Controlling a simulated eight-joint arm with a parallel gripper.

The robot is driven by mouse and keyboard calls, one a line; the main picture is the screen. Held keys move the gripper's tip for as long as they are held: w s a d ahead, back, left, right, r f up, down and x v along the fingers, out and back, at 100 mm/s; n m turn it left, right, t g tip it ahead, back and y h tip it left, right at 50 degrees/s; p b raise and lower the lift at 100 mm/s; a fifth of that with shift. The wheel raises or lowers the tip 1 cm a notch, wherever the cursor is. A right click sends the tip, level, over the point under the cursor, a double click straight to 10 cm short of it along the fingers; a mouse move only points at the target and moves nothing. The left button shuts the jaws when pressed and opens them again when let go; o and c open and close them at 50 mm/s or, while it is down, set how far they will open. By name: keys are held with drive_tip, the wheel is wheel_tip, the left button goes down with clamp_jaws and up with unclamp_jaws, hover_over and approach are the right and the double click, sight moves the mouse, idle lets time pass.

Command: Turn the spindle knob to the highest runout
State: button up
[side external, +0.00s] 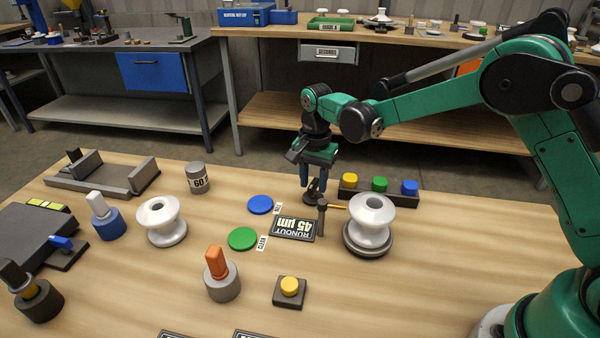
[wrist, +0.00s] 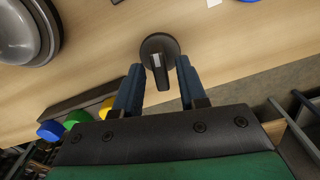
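The spindle knob (side external: 313,196) is a dark round knob on the bench, left of a white insulator (side external: 371,212) on a dark round spindle base (side external: 366,246). In the wrist view the knob (wrist: 158,45) shows a raised grip bar pointing toward my gripper. My gripper (side external: 314,181) points down over the knob. Its blue fingers (wrist: 158,68) are open, one on each side of the bar, with visible gaps; I cannot tell whether they reach down to its height. The runout display (side external: 293,228) reads 45 µm, upside down in the side view.
A gauge post (side external: 321,217) with an orange probe stands between display and insulator. Green (side external: 242,239) and blue (side external: 260,205) discs lie left. The bench front right is clear.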

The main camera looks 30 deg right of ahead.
clamp_jaws()
drive_tip(key=n, duration=0.3)
drive_tip(key=shift+n, duration=0.4)
drive_tip(key=shift+o, duration=1.5)
unclamp_jaws()
drive_tip(key=shift+r, duration=0.1)
